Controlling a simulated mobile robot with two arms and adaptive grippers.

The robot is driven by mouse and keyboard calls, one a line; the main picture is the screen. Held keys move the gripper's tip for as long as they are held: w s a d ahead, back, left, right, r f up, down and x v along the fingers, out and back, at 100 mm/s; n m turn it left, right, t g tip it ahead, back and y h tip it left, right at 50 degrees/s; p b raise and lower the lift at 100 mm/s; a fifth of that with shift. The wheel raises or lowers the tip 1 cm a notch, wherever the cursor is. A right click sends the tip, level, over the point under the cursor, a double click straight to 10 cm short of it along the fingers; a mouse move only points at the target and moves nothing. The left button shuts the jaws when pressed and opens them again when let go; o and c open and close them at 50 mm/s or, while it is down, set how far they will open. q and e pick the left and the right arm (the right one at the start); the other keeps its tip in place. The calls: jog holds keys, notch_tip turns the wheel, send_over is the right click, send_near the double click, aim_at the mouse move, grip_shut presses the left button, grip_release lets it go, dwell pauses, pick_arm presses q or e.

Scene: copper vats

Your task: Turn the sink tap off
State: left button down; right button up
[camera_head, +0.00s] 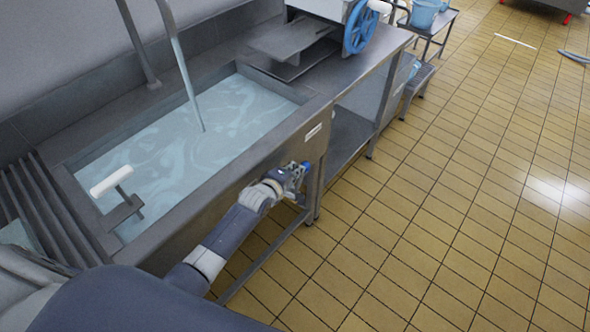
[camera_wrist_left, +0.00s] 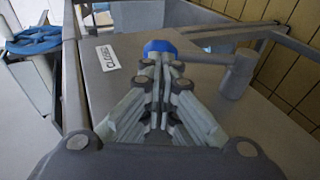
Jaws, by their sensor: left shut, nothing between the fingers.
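Water runs from the spout (camera_head: 168,18) into the filled sink (camera_head: 272,88). My left gripper (camera_head: 300,174) is at the sink's front panel, below a small white label. In the left wrist view my left gripper (camera_wrist_left: 160,62) is shut, with nothing between the fingers. Its tips are right at the blue end of a grey lever (camera_wrist_left: 160,47), apparently the tap handle; I cannot tell whether they touch. The lever runs right to a grey cylinder (camera_wrist_left: 237,76) on the panel. The label (camera_wrist_left: 108,58) reads "CLOSED", left of the blue end. My right gripper is not in view.
A white-handled grey fitting (camera_head: 110,181) stands at the sink's left end. A machine with a blue wheel (camera_head: 361,27) stands on the counter beyond the sink. A low step (camera_head: 418,78) is beyond the counter. The tiled floor (camera_head: 440,190) on the right is clear.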

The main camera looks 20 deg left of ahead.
aim_at(303, 164)
pick_arm(q)
jog(key=shift+r, duration=0.1)
jog(key=p, duration=0.1)
jog(key=w+g+p, duration=0.1)
jog(key=p, duration=0.1)
jog(key=shift+w+d+r+y, duration=0.3)
jog(key=shift+w+d, duration=0.05)
jog(key=shift+w, duration=0.05)
jog(key=shift+w+d+f+g, duration=0.25)
jog(key=shift+w+f+g, duration=0.35)
jog(key=shift+w+d+f, duration=0.1)
jog(key=shift+w+f, duration=0.1)
jog(key=shift+f, duration=0.05)
jog(key=shift+r, duration=0.1)
